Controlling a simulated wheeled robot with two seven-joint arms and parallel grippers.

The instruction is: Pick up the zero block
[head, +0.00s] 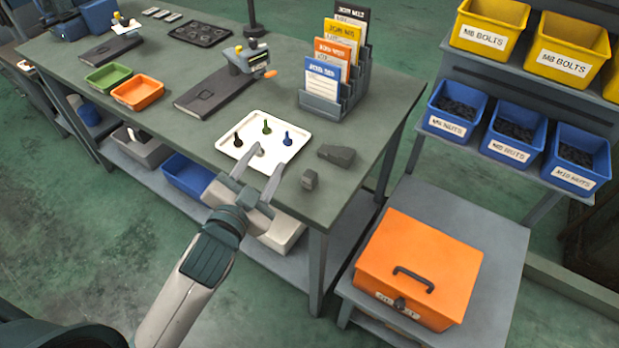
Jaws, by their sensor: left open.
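A small grey block (310,180) stands near the front right edge of the green bench top; it looks like the zero block, though no marking can be read. A larger dark grey wedge-shaped object (337,155) lies just behind it and to its right. My left gripper (263,162) is open and empty, to the left of the small block. Its fingers point away from me and overlap the near edge of the white tray in the picture. Whether they touch the tray I cannot tell. My right gripper is not in view.
The white tray (225,144) holds several small pegs. Behind it are a dark flat case (205,95) with a gauge and a card rack (345,98). Green and orange bins stand left. An orange box (430,255) sits on a lower stand to the right.

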